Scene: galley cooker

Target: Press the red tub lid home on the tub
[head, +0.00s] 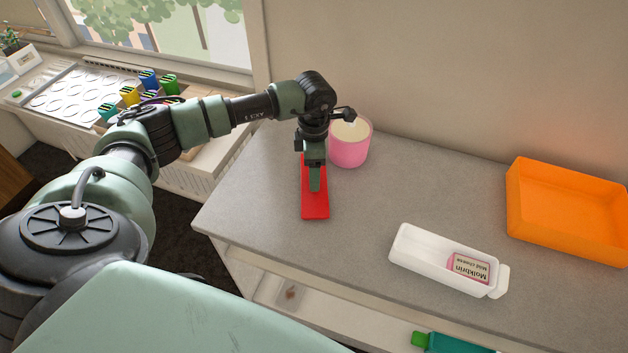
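The red tub lid (316,208) is a long flat rectangle on the grey counter, left of the white tub. The white tub (410,255) stands open, with a labelled cheese pack (469,267) inside at its right end. My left gripper (315,188) points down over the middle of the red lid and hides part of it. I cannot tell whether its fingers touch or grip the lid. My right gripper is not in view.
A pink round container (348,150) stands just behind the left gripper. An orange tray (570,238) is at the right against the wall. The counter between lid and tub is clear. A teal object with a green end (450,344) lies below the counter's front edge.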

